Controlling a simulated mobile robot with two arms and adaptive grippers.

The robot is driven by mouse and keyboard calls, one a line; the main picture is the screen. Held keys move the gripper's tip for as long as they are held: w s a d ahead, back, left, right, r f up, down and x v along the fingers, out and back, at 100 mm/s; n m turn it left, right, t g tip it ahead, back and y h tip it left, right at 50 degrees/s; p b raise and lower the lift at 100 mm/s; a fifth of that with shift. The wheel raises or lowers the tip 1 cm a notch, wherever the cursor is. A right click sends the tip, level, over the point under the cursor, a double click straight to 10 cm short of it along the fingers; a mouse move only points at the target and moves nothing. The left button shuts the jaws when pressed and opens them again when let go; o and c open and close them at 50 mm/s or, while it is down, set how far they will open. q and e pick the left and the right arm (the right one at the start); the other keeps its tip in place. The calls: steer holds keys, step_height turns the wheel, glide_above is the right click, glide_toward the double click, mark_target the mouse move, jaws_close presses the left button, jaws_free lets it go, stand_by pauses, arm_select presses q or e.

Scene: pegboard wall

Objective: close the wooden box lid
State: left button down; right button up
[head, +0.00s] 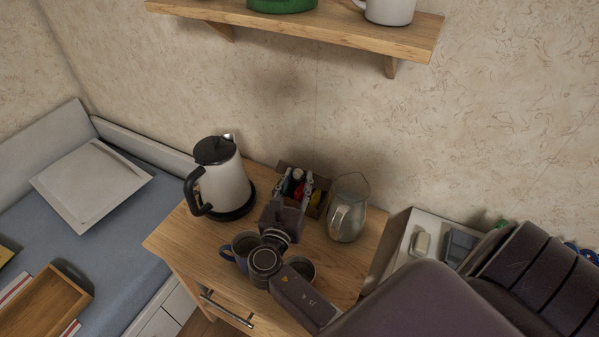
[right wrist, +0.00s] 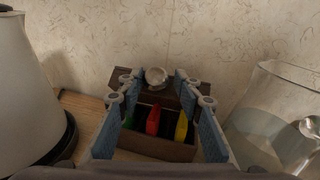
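The small dark wooden box (right wrist: 155,146) stands on the wooden cabinet top near the wall, with red, yellow and green items inside. Its lid (right wrist: 168,97) is up at the back, with a round pale knob (right wrist: 156,77) on it. In the head view the box (head: 318,211) is partly hidden by my right gripper (head: 297,185). My right gripper also shows in the right wrist view (right wrist: 159,85). It is open, its fingers spread left and right over the box, with the knob showing between the fingertips. I cannot tell whether they touch the lid. My left gripper is not in view.
A kettle (head: 224,180) stands left of the box and a glass pitcher (head: 347,208) close on its right. Mugs (head: 240,246) stand in front, partly under my arm. A wall shelf (head: 320,25) hangs above. A bed (head: 110,240) is at left.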

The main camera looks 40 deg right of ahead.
steer(key=v, duration=0.9)
steer(key=shift+a+r, duration=0.25)
steer(key=shift+a, duration=0.05)
steer(key=shift+s+r, duration=0.1)
steer(key=shift+s, duration=0.05)
